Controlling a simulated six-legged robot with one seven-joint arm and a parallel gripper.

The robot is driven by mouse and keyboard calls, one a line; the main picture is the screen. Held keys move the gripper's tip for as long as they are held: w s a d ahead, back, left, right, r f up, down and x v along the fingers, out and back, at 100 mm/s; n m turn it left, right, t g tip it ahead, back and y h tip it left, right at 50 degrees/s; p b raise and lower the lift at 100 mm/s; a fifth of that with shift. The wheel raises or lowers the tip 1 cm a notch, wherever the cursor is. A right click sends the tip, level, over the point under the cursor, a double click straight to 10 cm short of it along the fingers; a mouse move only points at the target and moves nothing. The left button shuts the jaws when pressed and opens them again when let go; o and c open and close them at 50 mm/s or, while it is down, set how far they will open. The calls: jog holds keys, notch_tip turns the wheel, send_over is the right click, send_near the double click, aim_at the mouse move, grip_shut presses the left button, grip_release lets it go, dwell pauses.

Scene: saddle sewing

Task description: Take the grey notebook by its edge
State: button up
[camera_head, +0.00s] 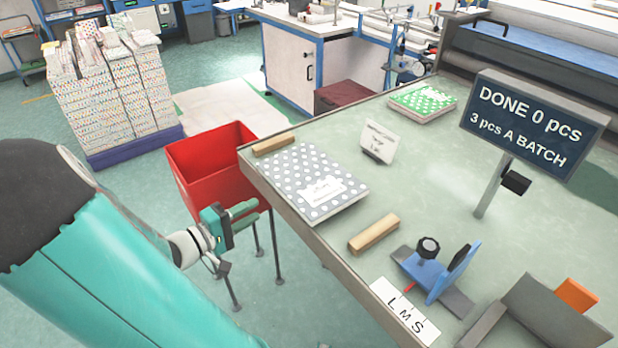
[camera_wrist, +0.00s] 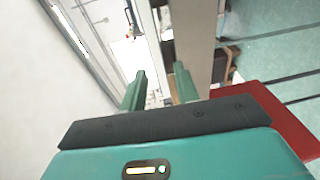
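The grey notebook with white dots and a white label (camera_head: 305,172) lies flat on the table, along its left edge in the head view. I cannot tell whether its side overhangs that edge. My gripper (camera_head: 257,211) is off the table's left side, beside the notebook and apart from it, in front of the red bin. In the wrist view the two green fingers of my gripper (camera_wrist: 158,88) stand apart with nothing between them. I cannot make out the notebook in the wrist view.
Wooden blocks (camera_head: 374,233) (camera_head: 273,143) lie near the notebook. A small white card stand (camera_head: 378,141), a green dotted notebook (camera_head: 422,99), a blue fixture (camera_head: 437,275) and a sign (camera_head: 532,124) are farther right.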

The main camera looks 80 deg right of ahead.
aim_at(279, 190)
jog(key=shift+h, duration=0.5)
jog(key=x, duration=0.9)
jog(key=shift+d+r, duration=0.25)
jog(key=shift+d, duration=0.05)
jog(key=shift+x, duration=2.75)
jog(key=shift+s+f, duration=0.1)
jog(key=shift+f, duration=0.05)
jog(key=shift+c, duration=0.4)
grip_shut()
